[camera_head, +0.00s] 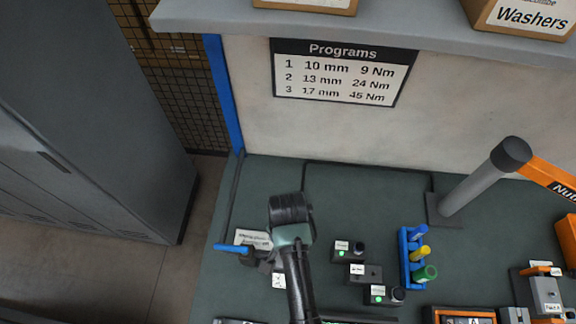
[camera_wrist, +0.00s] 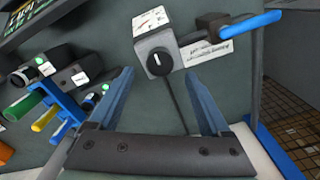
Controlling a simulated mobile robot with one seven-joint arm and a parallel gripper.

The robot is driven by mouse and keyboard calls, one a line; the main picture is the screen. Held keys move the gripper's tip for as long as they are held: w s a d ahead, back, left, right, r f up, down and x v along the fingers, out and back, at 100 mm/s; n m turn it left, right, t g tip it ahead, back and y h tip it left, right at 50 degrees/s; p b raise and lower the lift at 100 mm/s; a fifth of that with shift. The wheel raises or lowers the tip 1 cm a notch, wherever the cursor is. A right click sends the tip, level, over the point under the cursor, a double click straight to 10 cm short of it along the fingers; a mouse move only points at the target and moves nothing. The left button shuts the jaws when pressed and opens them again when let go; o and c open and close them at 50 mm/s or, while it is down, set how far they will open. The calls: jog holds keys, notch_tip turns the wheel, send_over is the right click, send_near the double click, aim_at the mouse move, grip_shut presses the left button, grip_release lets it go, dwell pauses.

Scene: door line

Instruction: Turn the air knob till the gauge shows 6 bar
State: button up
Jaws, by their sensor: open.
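The air knob (camera_wrist: 159,62) is a black round knob with a white pointer line, on the face of a grey block in the wrist view. In the head view my arm hides the knob and the gauge.
A valve with a blue lever (camera_wrist: 248,24) stands beside the knob block, over a white label (camera_wrist: 205,52); the lever also shows in the head view (camera_head: 230,248). Small labelled button boxes (camera_head: 347,250) and a blue rack (camera_head: 406,262) with coloured sockets stand to the right.

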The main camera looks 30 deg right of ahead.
notch_tip(320, 180, up, 8)
jog(key=b, duration=0.1)
jog(key=shift+f, duration=0.15)
dwell(0.5)
jog(key=w+a+r+n+t+h, duration=0.1)
jog(key=w+r+n+t, duration=0.25)
jog(key=w+r, duration=0.35)
jog(key=w+a+r+n+t, duration=0.2)
jog(key=w+r+t, duration=0.2)
jog(key=w+r, duration=0.3)
jog(key=w+a+r+n+t, duration=0.2)
jog(key=w+a+r+t, duration=0.1)
jog(key=r, duration=0.6)
jog(key=w+a+r+n+t, duration=0.2)
jog(key=w+r+t, duration=0.15)
jog(key=r, duration=0.55)
jog(key=s+a+r+n+t+y+b, duration=0.1)
jog(key=s+a+r+n+t+b, duration=0.2)
jog(key=r, duration=0.7)
jog(key=s+r+t+b, duration=0.6)
jog(key=s+r+t, duration=0.4)
jog(key=r, duration=0.4)
jog(key=shift+s+r+b, duration=0.2)
jog(key=shift+s+b, duration=0.1)
jog(key=shift+s, duration=0.5)
